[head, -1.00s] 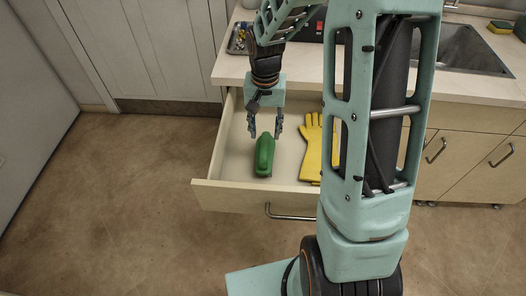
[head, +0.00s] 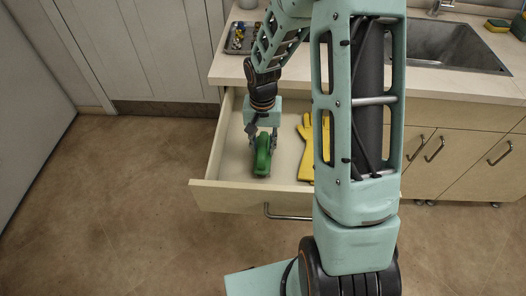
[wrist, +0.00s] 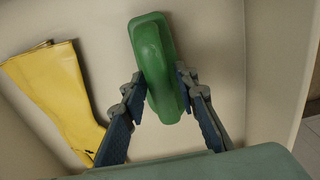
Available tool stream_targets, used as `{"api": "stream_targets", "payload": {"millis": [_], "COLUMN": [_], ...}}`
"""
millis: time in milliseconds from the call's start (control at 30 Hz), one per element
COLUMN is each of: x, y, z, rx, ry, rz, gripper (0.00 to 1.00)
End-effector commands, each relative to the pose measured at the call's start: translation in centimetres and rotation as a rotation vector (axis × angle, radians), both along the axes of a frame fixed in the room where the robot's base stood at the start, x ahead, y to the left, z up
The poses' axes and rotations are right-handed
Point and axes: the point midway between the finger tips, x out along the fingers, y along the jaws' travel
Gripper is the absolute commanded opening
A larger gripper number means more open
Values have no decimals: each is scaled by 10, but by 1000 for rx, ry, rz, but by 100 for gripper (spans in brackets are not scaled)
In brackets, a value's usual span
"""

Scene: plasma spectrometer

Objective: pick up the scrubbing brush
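The green scrubbing brush (head: 263,158) lies in the open drawer, near its left side. It also shows in the wrist view (wrist: 155,60), slightly tilted, with its near end between the fingers. My gripper (head: 262,140) points down into the drawer at the brush's far end. In the wrist view my gripper (wrist: 161,88) has one finger on each side of the brush. The fingers are apart, with a gap visible on the left; whether the right fingertip touches the brush is unclear.
Yellow gloves (head: 306,150) lie in the drawer to the right of the brush, partly hidden by my arm. The drawer's front wall (head: 240,196) and side walls bound the space. A tray of small items (head: 241,37) and a sink (head: 445,48) are on the counter above.

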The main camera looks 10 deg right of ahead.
Motion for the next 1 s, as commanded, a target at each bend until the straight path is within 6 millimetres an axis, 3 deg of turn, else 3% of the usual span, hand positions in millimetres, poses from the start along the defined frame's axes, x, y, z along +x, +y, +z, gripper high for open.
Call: {"api": "stream_targets", "payload": {"millis": [33,200,667,867,1000], "x": [0,0,0,1,-10], "y": [0,0,0,0,-16], "z": [0,0,6,32,55], "rx": [0,0,0,-1,-2], "ry": [0,0,-1,-5,-5], "rz": [0,0,-1,0,-5], "gripper": [19,1,0,0,0]}}
